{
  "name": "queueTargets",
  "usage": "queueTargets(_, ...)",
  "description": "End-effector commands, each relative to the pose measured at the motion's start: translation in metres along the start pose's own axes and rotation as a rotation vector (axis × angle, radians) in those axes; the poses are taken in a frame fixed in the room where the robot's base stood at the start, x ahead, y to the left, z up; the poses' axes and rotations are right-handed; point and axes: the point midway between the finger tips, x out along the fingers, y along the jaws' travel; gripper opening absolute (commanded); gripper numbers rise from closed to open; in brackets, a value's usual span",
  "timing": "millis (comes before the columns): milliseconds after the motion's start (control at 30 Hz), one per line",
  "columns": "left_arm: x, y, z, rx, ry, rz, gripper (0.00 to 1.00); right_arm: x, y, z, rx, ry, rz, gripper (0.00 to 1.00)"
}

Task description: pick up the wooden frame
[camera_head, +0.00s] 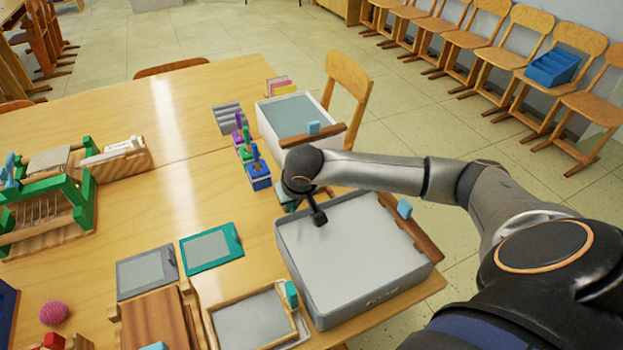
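The wooden frame (240,298), a light wood border around a grey panel, lies at the bottom centre of the table. Its lower edge is cut off by the picture. A small teal object (291,293) is at its upper right corner. My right gripper (318,216) is above the far left part of the grey bin, up and right of the frame and apart from it. Its dark fingers are small and seen from above, so their opening is unclear. My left gripper is not in view.
The grey bin (312,308) stands close to the right of the frame. A wooden board (152,320), a grey tablet (147,272) and a teal tablet (212,247) lie to the left. A white bin (264,128) stands farther back. The middle of the table is clear.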

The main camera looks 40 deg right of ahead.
Motion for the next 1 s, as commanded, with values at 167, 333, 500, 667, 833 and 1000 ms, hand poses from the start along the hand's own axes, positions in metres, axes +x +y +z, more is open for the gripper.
queueTargets(167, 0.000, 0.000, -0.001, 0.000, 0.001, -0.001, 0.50, 0.000, 0.000, 0.000, 0.000, 0.000, 0.001, 0.00)
queueTargets(333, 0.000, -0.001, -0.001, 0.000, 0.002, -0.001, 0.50, 0.000, 0.000, 0.000, 0.000, 0.000, 0.001, 0.00)
queueTargets(500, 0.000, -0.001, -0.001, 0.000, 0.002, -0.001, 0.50, 0.000, 0.000, 0.000, 0.000, 0.001, 0.001, 0.00)
queueTargets(667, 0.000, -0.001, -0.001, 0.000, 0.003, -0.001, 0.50, -0.001, 0.000, -0.001, 0.000, 0.001, 0.001, 0.00)
queueTargets(833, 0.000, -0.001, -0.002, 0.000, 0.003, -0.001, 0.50, -0.009, 0.000, -0.005, 0.001, 0.002, 0.000, 0.00)
queueTargets(1000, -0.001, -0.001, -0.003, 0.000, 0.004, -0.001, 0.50, -0.031, 0.000, -0.015, 0.001, 0.005, -0.001, 0.00)
